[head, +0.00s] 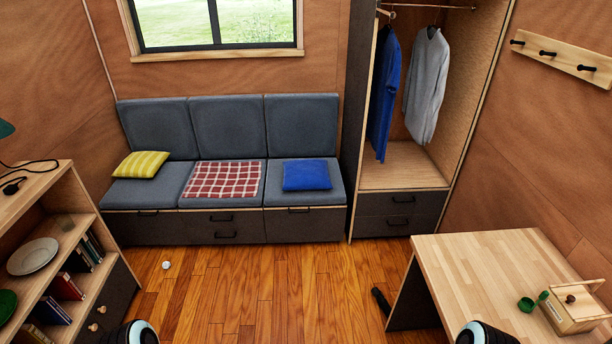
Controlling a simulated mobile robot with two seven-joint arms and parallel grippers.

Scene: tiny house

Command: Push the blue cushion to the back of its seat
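The blue cushion (306,175) lies flat on the right seat (327,198) of a grey three-seat bench against the far wall. A strip of bare seat shows between it and the upright back pad (302,125) behind it, and more bare seat shows in front. Parts of my two arms show at the bottom edge, one left of the middle and one at the right, far from the bench. Neither of my grippers can be made out, and nothing touches the cushion.
A yellow striped cushion (141,164) and a red checked cloth (224,180) occupy the other seats. An open wardrobe (404,170) stands right of the bench. A shelf unit (50,225) is at left, a wooden table (475,265) at right. Between them is open floor (260,290) with a small white ball (166,265).

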